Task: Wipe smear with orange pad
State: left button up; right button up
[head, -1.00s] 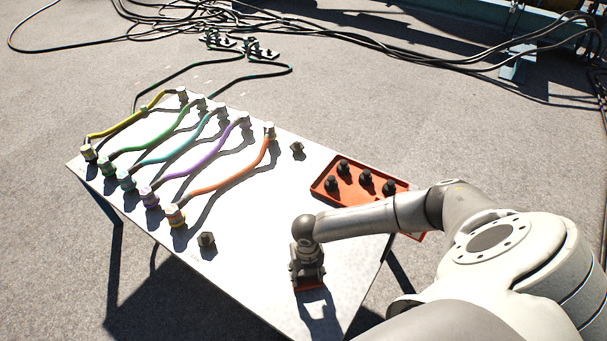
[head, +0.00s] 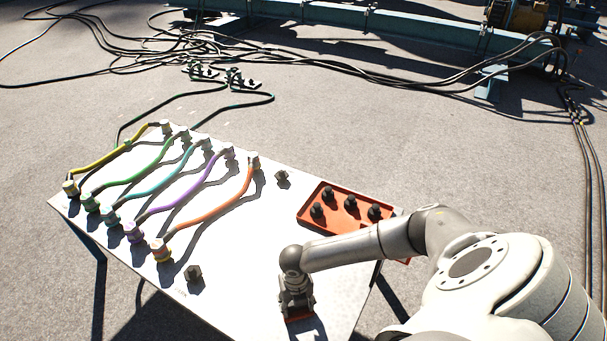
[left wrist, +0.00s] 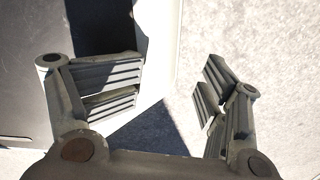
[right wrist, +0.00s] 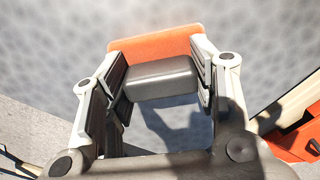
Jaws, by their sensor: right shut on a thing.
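The orange pad (right wrist: 155,45) shows in the right wrist view with a dark grip block (right wrist: 160,78) on it. My right gripper (right wrist: 160,85) has its fingers on both sides of that block and is shut on it. In the head view the right gripper (head: 297,303) points down at the near right part of the white table, with an edge of the pad (head: 300,319) showing under it. I cannot make out a smear in any view. My left gripper (left wrist: 170,95) is open and empty in the left wrist view and is outside the head view.
The white table (head: 235,290) carries several coloured cables between connectors, such as the orange cable (head: 220,208). Two dark pegs stand loose, one near (head: 194,274) and one far (head: 282,177). A red tray (head: 313,224) with several black knobs lies behind my right forearm.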

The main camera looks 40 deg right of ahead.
jog(key=shift+w+a+f+b, duration=0.1)
jog(key=shift+w+a+b, duration=0.15)
jog(key=shift+w, duration=0.35)
jog(key=shift+w+a+f+b, duration=0.1)
jog(key=shift+w+a+b, duration=0.2)
jog(key=shift+w, duration=0.35)
jog(key=shift+w+a+b, duration=0.2)
jog(key=shift+w+a, duration=0.05)
jog(key=shift+w, duration=0.35)
jog(key=shift+w+a+b, duration=0.2)
jog(key=shift+w+b, duration=0.1)
jog(key=shift+w, duration=0.4)
jog(key=shift+w+a, duration=0.1)
jog(key=shift+w, duration=0.15)
jog(key=shift+w+a+r+b, duration=0.1)
jog(key=shift+w+a+b, duration=0.1)
jog(key=shift+w+b, duration=0.35)
jog(key=shift+w+a+r, duration=0.1)
jog(key=shift+w+a, duration=0.15)
jog(key=shift+w, duration=0.7)
pick_arm(q)
jog(key=w, duration=0.7)
jog(key=shift+d+f, duration=0.2)
jog(key=shift+d, duration=0.25)
pick_arm(e)
jog(key=shift+r, duration=0.15)
